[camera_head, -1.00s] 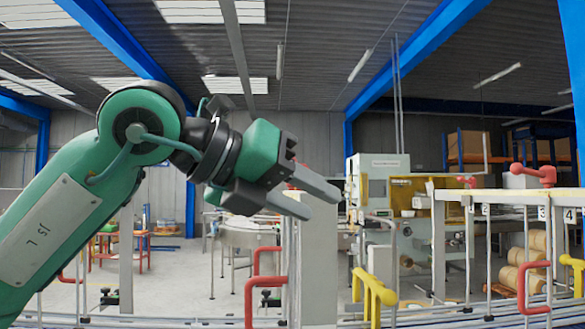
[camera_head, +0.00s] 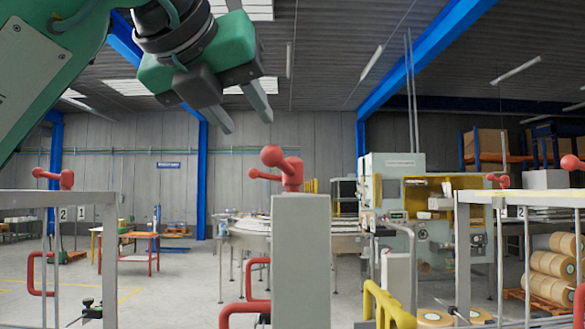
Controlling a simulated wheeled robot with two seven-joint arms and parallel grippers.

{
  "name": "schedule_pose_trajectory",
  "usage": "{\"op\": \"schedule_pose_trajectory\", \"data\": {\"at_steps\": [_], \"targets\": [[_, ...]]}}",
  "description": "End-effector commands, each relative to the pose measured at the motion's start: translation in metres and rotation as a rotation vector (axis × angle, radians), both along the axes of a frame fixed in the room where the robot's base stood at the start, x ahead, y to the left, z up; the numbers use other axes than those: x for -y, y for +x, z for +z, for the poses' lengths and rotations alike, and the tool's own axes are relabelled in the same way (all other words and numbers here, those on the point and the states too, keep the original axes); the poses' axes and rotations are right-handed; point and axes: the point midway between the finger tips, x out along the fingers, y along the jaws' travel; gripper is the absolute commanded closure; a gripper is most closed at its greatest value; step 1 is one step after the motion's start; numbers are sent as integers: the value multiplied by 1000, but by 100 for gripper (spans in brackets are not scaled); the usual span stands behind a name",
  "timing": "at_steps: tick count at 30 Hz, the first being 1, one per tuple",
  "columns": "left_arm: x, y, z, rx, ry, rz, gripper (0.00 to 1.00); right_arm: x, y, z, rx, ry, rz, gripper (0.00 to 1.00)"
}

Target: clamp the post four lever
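Several red levers are in view, and I cannot tell which is post four's. One red lever (camera_head: 292,172) with a ball knob tops the grey post (camera_head: 301,255) in the middle; no number is readable on that post. Another red lever (camera_head: 66,179) is on the left frame, above plates 2 and 1. Red levers also show on the right frame (camera_head: 497,181) and at the right edge (camera_head: 572,163); the plates there are too small to read surely. My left gripper (camera_head: 243,121) is open and empty, pointing down, above and left of the middle lever in the picture. My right gripper is out of view.
Pale rails stand at left (camera_head: 80,197) and right (camera_head: 530,198). Yellow bars (camera_head: 388,305) and red bent handles (camera_head: 258,285) stand low near the middle post. A packing machine (camera_head: 390,200) and round table (camera_head: 250,236) are behind. Rolls (camera_head: 550,287) lie at right.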

Motion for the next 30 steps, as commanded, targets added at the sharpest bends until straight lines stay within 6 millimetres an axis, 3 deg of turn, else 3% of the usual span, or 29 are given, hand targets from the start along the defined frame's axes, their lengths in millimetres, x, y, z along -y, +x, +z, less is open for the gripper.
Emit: {"op": "schedule_pose_trajectory", "data": {"at_steps": [5,12,15,24,30], "targets": [[2,7,0,0,1,4,62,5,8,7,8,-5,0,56],[17,46,-15,-3,3,3,62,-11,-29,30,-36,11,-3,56],[24,65,-23,-4,1,4,62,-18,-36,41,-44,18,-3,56],[40,106,-43,-1,2,3,62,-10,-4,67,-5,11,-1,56],[44,117,-50,0,0,2,62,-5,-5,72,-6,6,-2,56]]}}
